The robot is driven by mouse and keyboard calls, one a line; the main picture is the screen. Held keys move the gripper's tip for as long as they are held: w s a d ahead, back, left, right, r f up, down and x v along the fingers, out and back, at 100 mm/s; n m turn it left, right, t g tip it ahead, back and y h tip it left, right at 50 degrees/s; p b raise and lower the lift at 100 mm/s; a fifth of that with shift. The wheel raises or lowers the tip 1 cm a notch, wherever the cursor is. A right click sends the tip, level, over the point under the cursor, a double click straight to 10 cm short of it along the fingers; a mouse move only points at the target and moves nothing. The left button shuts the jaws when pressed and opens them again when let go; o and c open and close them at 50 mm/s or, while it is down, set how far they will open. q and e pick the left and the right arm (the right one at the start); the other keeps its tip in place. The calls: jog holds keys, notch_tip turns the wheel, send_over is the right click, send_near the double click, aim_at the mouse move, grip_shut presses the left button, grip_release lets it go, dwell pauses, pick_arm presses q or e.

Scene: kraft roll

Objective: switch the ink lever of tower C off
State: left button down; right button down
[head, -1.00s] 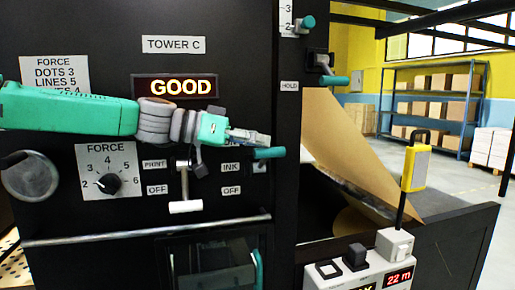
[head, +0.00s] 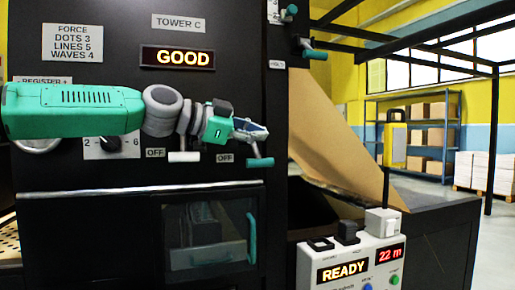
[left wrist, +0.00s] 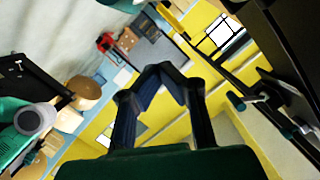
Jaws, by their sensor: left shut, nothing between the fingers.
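The sign TOWER C (head: 179,23) is on the black panel in the head view, above a lit GOOD display (head: 178,58). The ink lever's teal handle (head: 260,162) is low, about level with the OFF label (head: 225,158). My left gripper (head: 266,130) is just above the handle, shut and empty; I cannot tell if they touch. Its fingers also show in the left wrist view (left wrist: 160,70), with tips together. My arm hides the ink label and part of the lever. My right gripper is not in view.
The white print lever handle (head: 184,157) is just left of the ink lever. A horizontal rail (head: 130,191) and a windowed door (head: 205,240) are below. Another teal-handled lever (head: 313,54) is up right, and a READY console (head: 345,268) stands right.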

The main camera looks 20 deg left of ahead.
pick_arm(q)
jog(key=shift+s+d+f+m+t+b, duration=0.15)
jog(key=shift+m+t+b, duration=0.25)
jog(key=shift+m+b, duration=0.4)
notch_tip(320, 180, up, 10)
dwell(0.5)
jog(key=shift+f, duration=0.1)
dwell(0.3)
